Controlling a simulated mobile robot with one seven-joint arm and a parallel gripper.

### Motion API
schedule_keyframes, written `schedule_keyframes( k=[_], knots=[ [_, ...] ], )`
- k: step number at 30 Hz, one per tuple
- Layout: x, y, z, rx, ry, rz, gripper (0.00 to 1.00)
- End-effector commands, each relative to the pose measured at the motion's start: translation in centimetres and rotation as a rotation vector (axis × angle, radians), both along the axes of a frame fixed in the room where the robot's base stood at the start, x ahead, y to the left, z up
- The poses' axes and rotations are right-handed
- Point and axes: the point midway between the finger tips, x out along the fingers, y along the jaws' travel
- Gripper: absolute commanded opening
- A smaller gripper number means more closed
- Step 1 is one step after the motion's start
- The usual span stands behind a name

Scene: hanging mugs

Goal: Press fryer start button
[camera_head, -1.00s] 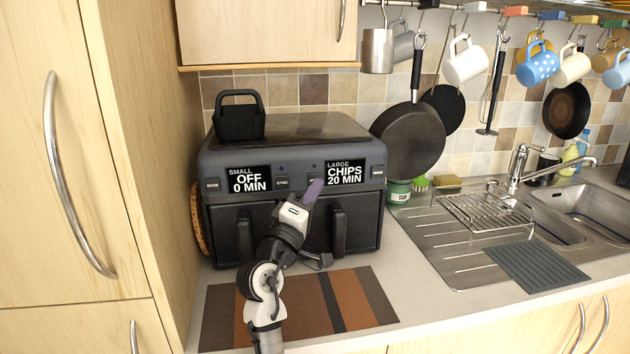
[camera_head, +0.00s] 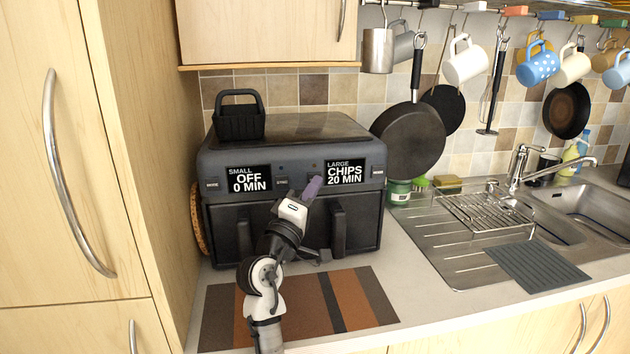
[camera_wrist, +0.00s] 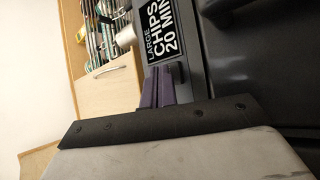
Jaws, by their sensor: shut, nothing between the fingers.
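The black double-drawer fryer (camera_head: 290,150) stands on the counter against the tiled wall. Its left display reads SMALL OFF 0 MIN (camera_head: 249,179). Its right display (camera_head: 345,174) reads LARGE CHIPS 20 MIN; it also shows in the wrist view (camera_wrist: 163,32). My gripper (camera_head: 314,183) is shut and empty, its purple fingers at the fryer's front panel just left of the right display. In the wrist view the shut fingers (camera_wrist: 159,86) point at the panel beside the display. The fingers hide part of the panel, and I cannot tell whether they touch a button.
A small black basket (camera_head: 238,120) sits on top of the fryer. A striped mat (camera_head: 350,303) lies on the counter in front. A tall cupboard (camera_head: 150,130) is close on the left. Pans and mugs hang at the right, above the sink (camera_head: 590,205).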

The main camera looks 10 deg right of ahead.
Motion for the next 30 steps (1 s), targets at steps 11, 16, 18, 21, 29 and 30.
schedule_keyframes(
  k=[11,16,18,21,29,30],
  knots=[
    [0.5,0.0,0.0,0.000,0.000,0.000,0.00],
    [0.5,0.0,0.0,0.000,0.000,0.000,0.00],
    [0.5,0.0,0.0,0.000,0.000,0.000,0.00],
    [0.4,0.0,0.0,0.000,0.000,0.000,0.00],
    [-0.7,-0.1,0.0,0.000,0.001,0.000,0.00],
    [-0.9,-0.1,0.0,0.001,0.001,-0.001,0.00]
  ],
)
